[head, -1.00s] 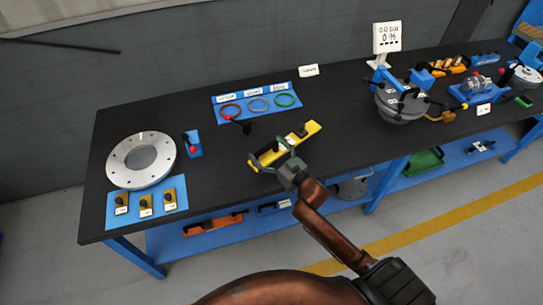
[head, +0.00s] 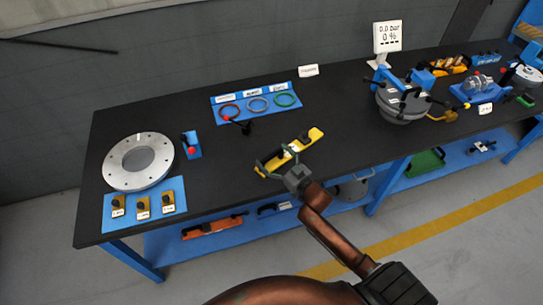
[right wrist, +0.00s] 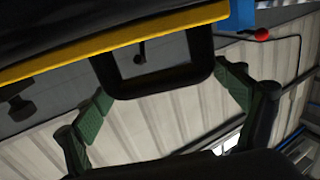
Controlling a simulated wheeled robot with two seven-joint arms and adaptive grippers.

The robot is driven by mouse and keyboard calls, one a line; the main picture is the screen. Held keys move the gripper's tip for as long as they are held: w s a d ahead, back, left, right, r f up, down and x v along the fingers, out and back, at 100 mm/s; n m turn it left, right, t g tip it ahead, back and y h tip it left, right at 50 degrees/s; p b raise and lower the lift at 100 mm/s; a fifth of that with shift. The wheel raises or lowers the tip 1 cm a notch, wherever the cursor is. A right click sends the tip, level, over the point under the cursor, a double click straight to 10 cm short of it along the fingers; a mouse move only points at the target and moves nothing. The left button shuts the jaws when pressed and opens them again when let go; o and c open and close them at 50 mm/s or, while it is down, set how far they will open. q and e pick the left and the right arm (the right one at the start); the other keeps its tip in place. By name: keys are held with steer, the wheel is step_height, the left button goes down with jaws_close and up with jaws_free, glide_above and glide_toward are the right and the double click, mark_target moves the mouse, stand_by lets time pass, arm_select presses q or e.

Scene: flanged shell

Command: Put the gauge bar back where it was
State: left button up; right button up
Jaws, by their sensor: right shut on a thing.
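The gauge bar (head: 313,136) is a yellow bar with black fittings, slanting over the middle of the black table in the head view. In the right wrist view the yellow edge of the bar (right wrist: 120,44) crosses the top, with a black loop handle (right wrist: 200,72) below it. My right gripper (head: 285,171) is at the bar's near-left end, and its green finger pads (right wrist: 168,98) are shut on either side of the handle. I cannot tell whether the bar touches the table. My left gripper is not in view.
A flanged ring (head: 117,169) and a blue mat with small yellow blocks (head: 155,192) are at the left. A blue mat with coloured rings (head: 271,94) lies behind the bar, a black red-tipped lever piece (head: 245,128) nearer. A grey vessel (head: 402,108) stands right. Table front-centre is clear.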

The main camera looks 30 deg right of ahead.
steer(key=o, duration=1.8)
steer(key=s, duration=0.4)
steer(key=s+d+p, duration=0.1)
steer(key=s, duration=0.7)
steer(key=shift+d, duration=0.4)
steer(key=shift+a, duration=0.1)
